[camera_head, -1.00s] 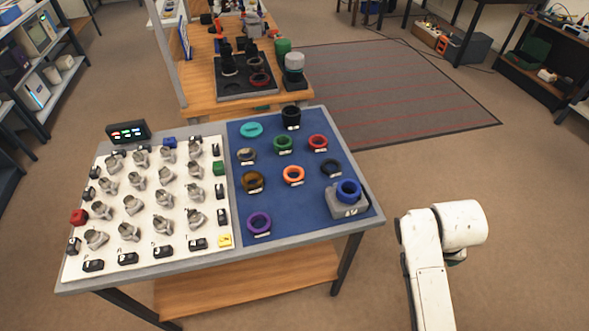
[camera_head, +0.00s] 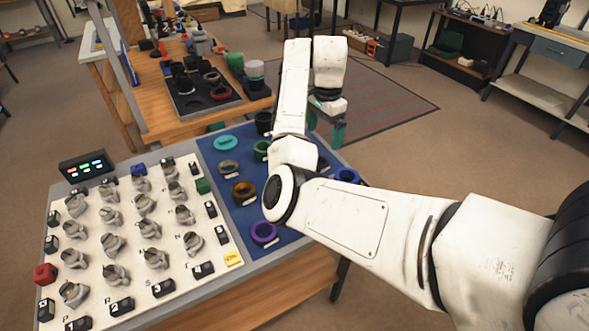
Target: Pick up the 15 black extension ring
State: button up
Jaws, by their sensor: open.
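My gripper (camera_head: 326,126) has teal fingers, open and apart, pointing down above the far right of the blue mat (camera_head: 217,160). Nothing shows between the fingers. Two black ring-like pieces are in view: a tall black one (camera_head: 263,122) at the mat's far edge, left of my gripper, and a low black ring (camera_head: 323,163) at the right side, mostly hidden behind my arm. I cannot read their labels, so I cannot tell which is the 15.
A teal ring (camera_head: 225,142), a brown ring (camera_head: 243,190), a purple ring (camera_head: 263,233) and a green ring (camera_head: 261,149) lie on the mat. A white board (camera_head: 133,222) of grey knobs fills the table's left.

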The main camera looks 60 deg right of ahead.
aim_at(319, 162)
jog(key=f, duration=0.4)
jog(key=shift+w+a, duration=0.1)
jog(key=shift+w, duration=0.2)
jog(key=shift+w+d+f, duration=0.1)
jog(key=shift+d+f, duration=0.1)
jog(key=shift+f, duration=1.45)
jog(key=shift+w+d+f, duration=0.1)
jog(key=shift+d+f, duration=0.05)
jog(key=shift+f, duration=1.5)
jog(key=c, duration=1.2)
jog(key=shift+o, duration=0.2)
jog(key=shift+r, duration=0.1)
